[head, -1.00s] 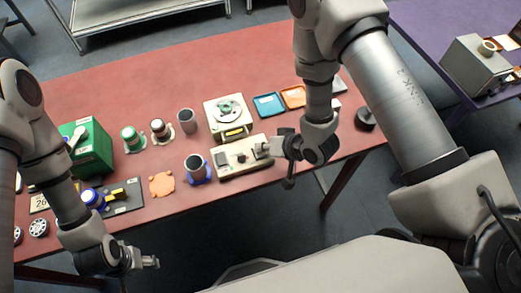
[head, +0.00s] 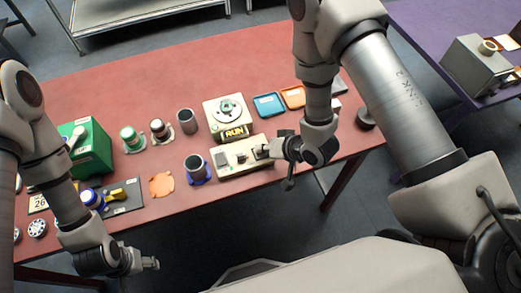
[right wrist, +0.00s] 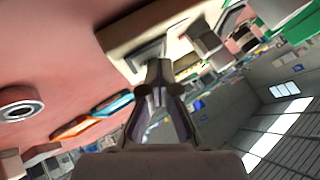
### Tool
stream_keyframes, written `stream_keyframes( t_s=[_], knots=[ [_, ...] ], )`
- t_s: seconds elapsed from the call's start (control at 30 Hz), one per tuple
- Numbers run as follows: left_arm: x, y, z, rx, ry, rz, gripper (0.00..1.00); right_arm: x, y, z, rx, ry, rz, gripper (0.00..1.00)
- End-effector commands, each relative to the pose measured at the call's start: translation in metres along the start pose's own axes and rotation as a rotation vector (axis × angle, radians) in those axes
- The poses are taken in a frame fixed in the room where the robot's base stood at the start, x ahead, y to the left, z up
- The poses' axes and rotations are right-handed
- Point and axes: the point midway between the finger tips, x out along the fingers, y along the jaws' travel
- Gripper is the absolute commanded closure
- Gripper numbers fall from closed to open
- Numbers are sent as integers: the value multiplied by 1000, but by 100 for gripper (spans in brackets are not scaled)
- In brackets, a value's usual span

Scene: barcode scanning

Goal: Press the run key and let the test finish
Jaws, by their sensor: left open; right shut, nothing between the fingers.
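The tester (head: 222,106) is a cream box with a round dial on top, and its front display (head: 235,132) reads RUN in yellow. In front of it is a cream control panel (head: 230,168) with a grey key, a dark knob and a key at its right end. My right gripper (head: 266,151) is shut and empty, with its fingertips at the right-end key. In the right wrist view the closed fingertips (right wrist: 157,75) are against or just over a light key on the panel (right wrist: 150,30). My left gripper (head: 150,263) is open and empty, off the table's front edge.
A grey cup in a blue holder (head: 196,168) stands left of the panel, near an orange mat (head: 161,185). A green box (head: 88,147) and several jars stand further left. Blue (head: 269,105) and orange (head: 293,97) trays lie at right.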

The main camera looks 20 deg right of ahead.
Motion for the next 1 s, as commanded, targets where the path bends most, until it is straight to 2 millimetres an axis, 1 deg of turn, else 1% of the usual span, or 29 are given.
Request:
stream_keyframes(
  t_s=[0.3,0.67,1.0],
  knots=[
    [-16,0,0,0,0,0,35,-12,-9,-8,0,-1,0,100],
    [-16,0,0,0,0,0,35,-13,-9,-9,0,-1,0,100],
    [-45,0,0,0,0,0,35,-36,-26,-26,0,0,0,100]
  ],
)
